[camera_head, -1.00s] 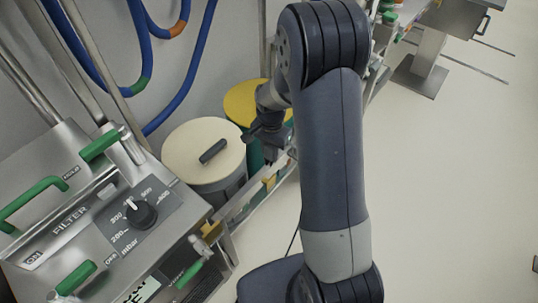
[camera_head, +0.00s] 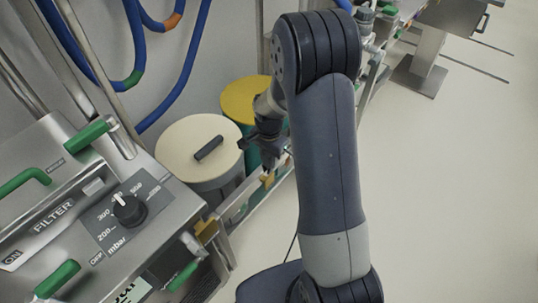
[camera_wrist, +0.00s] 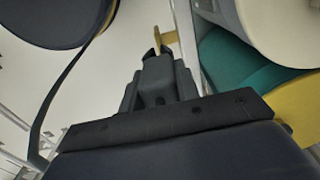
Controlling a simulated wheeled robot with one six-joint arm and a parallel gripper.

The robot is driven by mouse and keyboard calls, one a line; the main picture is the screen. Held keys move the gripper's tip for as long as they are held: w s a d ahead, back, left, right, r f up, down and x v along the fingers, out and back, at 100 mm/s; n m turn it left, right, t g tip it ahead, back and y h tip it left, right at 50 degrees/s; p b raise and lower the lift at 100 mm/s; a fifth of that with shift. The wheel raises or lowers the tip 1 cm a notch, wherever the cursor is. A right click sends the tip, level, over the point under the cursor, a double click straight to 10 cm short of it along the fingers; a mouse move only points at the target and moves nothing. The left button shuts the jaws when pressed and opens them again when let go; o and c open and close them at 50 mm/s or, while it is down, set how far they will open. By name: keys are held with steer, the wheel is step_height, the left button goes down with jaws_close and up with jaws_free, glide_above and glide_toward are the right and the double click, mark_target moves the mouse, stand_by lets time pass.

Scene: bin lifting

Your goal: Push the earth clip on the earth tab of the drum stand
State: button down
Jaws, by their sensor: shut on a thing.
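My gripper (camera_head: 270,158) hangs at the end of my arm beside the drums, pointing down toward the drum stand (camera_head: 240,206). In the wrist view my gripper (camera_wrist: 160,52) is shut on the earth clip, which is mostly hidden by the dark fingers. A brass-coloured tab (camera_head: 268,179), seemingly the earth tab, stands on the stand's rail just below the fingers. In the wrist view a yellowish tab (camera_wrist: 170,37) shows right at the fingertips. I cannot tell whether clip and tab touch.
A drum with a cream lid (camera_head: 198,147) and a green drum with a yellow lid (camera_head: 243,98) stand by the wall. A steel filter unit (camera_head: 100,215) with green handles is at left. A thin black cable (camera_head: 293,240) hangs near my base.

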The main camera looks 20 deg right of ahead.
mark_target(269, 169)
steer(key=shift+r, duration=0.4)
steer(key=shift+f, duration=0.15)
steer(key=shift+f+b, duration=1)
steer(key=shift+f, duration=0.45)
steer(key=shift+f+b, duration=0.85)
steer(key=shift+f, duration=0.25)
steer(key=shift+f+b, duration=0.85)
steer(key=shift+f, duration=0.2)
